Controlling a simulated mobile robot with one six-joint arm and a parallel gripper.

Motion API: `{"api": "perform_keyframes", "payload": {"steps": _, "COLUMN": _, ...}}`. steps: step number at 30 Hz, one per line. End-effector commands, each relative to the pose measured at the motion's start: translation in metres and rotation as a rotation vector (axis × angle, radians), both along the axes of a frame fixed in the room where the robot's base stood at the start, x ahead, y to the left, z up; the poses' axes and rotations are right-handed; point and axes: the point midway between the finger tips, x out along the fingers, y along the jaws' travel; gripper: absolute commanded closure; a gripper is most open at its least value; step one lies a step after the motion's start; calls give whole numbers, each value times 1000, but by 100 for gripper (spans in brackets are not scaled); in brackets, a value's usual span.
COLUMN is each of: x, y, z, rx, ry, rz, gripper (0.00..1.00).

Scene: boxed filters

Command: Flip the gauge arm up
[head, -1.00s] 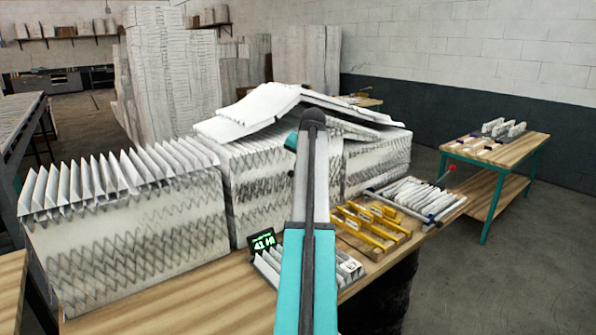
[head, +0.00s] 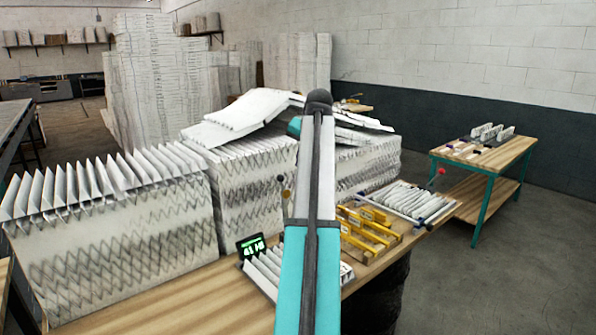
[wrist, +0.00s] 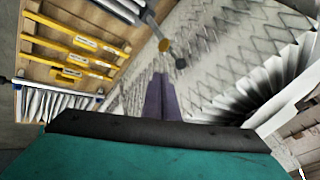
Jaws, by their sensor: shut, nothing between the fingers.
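A slim grey post with a brass disc and a dark knob, which looks like the gauge arm (wrist: 173,55), shows at the top middle of the wrist view. In the head view its knob and disc (head: 284,187) show just left of my arm, in front of the white pleated stacks. My gripper (wrist: 160,76) shows in the wrist view as two dark fingers closed together, empty. The fingertips sit below the knob in the picture; I see no clear contact. In the head view my arm hides the gripper and part of the post.
Yellow-barred pieces (head: 368,230) lie on the wooden bench (head: 155,300), near a green-lit display (head: 250,246). Tall pleated filter blocks (head: 110,240) line the bench's back. Floor is open at right.

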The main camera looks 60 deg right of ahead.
Motion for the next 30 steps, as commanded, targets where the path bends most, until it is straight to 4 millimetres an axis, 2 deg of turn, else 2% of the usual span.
{"api": "perform_keyframes", "payload": {"steps": 3, "x": -4, "y": 4, "z": 10, "rx": -1, "ry": -1, "rz": 0, "gripper": 100}}
{"api": "perform_keyframes", "payload": {"steps": 10, "x": -8, "y": 8, "z": 21, "rx": 0, "ry": -1, "rz": 1, "gripper": 100}}
{"api": "perform_keyframes", "payload": {"steps": 30, "x": -7, "y": 9, "z": 22, "rx": 0, "ry": 0, "rz": 2, "gripper": 100}}
